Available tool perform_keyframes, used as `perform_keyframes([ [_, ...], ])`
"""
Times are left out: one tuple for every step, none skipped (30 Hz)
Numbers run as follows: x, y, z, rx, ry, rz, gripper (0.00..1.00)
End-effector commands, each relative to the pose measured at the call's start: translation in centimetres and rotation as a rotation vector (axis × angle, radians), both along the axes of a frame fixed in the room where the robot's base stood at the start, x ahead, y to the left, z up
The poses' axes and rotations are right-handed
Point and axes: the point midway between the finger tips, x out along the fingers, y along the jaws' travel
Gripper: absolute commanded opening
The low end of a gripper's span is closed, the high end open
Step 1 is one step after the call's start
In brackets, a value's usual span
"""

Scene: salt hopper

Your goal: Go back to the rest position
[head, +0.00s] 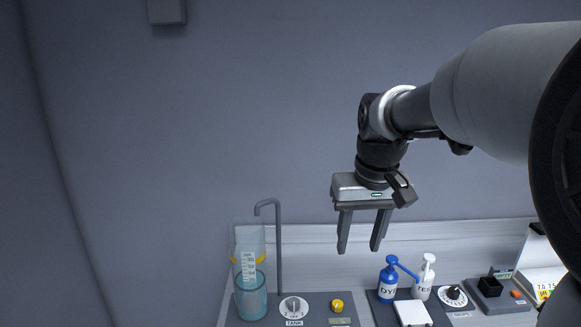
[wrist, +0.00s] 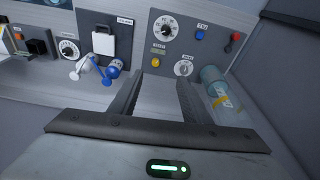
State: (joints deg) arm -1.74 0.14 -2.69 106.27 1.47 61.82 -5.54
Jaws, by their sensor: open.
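My gripper (head: 361,232) hangs above the back of the bench with its fingers pointing down in the head view. The two fingers are apart with nothing between them. In the wrist view my gripper (wrist: 158,82) shows open over bare bench, with the tank panel beyond the fingertips. A clear cylinder (head: 251,298) with a yellow band and a bent grey spout pipe (head: 278,245) stand left of the gripper. The gripper touches none of the things in view.
A blue pump bottle (head: 388,282) and a white one (head: 425,280) stand right of the tank panel (head: 318,306). A white square plate (head: 412,313), dials and a black block (head: 490,287) lie nearby. The air left of my gripper is clear. The grey wall is behind.

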Motion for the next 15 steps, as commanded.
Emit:
perform_keyframes([
  [-2.3, 0.0, 1.2, 0.003, -0.036, -0.008, 0.43],
  [-3.6, 0.1, 1.6, 0.004, -0.053, -0.012, 0.43],
  [-5.2, 0.1, 2.0, 0.005, -0.078, -0.018, 0.43],
  [-6.5, 0.1, 2.2, 0.006, -0.096, -0.022, 0.43],
  [-7.7, 0.1, 2.4, 0.007, -0.113, -0.027, 0.43],
  [-9.3, 0.1, 2.4, 0.009, -0.138, -0.034, 0.43],
  [-10.5, 0.2, 2.4, 0.008, -0.156, -0.037, 0.43],
  [-11.6, 0.2, 2.3, 0.008, -0.172, -0.04, 0.43],
  [-12.9, 0.2, 2.1, 0.008, -0.193, -0.046, 0.43],
  [-13.8, 0.2, 1.9, 0.008, -0.207, -0.05, 0.43],
  [-14.6, 0.2, 1.7, 0.007, -0.221, -0.054, 0.43],
  [-15.6, 0.2, 1.4, 0.006, -0.238, -0.058, 0.43],
  [-16.2, 0.2, 1.2, 0.006, -0.247, -0.06, 0.43],
  [-16.8, 0.2, 0.9, 0.005, -0.256, -0.062, 0.43],
  [-17.3, 0.2, 0.6, 0.006, -0.266, -0.065, 0.43],
])
